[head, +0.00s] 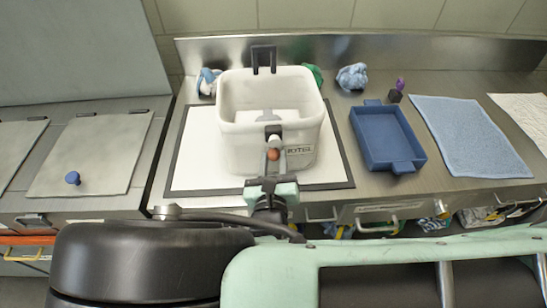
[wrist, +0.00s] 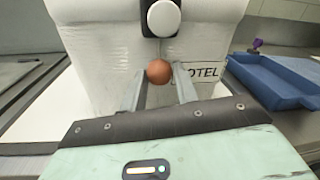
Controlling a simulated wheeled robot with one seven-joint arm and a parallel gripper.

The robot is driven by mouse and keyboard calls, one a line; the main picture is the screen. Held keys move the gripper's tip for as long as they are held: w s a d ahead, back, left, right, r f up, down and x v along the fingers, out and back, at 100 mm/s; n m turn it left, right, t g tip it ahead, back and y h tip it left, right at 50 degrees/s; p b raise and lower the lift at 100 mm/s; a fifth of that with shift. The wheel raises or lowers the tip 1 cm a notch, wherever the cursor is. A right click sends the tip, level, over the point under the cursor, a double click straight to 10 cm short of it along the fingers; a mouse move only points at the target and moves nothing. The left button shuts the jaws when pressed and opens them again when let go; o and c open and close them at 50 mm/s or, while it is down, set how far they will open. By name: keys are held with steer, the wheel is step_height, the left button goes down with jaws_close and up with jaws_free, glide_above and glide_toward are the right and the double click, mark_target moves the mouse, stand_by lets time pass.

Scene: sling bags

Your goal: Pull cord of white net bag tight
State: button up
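The white bag (head: 235,143), lettered "HOTEL", stands upright and open at the top. It also fills the top of the wrist view (wrist: 100,60). A white round toggle in a black mount (wrist: 163,18) sits on its front. A brown ball (wrist: 159,71) is just below the toggle; it also shows in the head view (head: 273,154). I see no length of cord between ball and toggle. My gripper (wrist: 159,78) is at the bag's front, with one finger on each side of the ball. The fingers appear closed against it; the exact contact is small in view.
The bag stands on a white board with a dark border (head: 188,160). A blue tray (head: 383,137) and a blue towel (head: 470,138) lie to the right. Crumpled cloths (head: 352,77) lie behind. A dark handle (head: 264,58) rises at the bag's back rim.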

jaws_close()
step_height(320, 180, down, 7)
steer(key=b, duration=0.4)
steer(key=o, duration=0.6)
jaws_free()
steer(key=shift+c, duration=0.2)
steer(key=shift+s, duration=0.1)
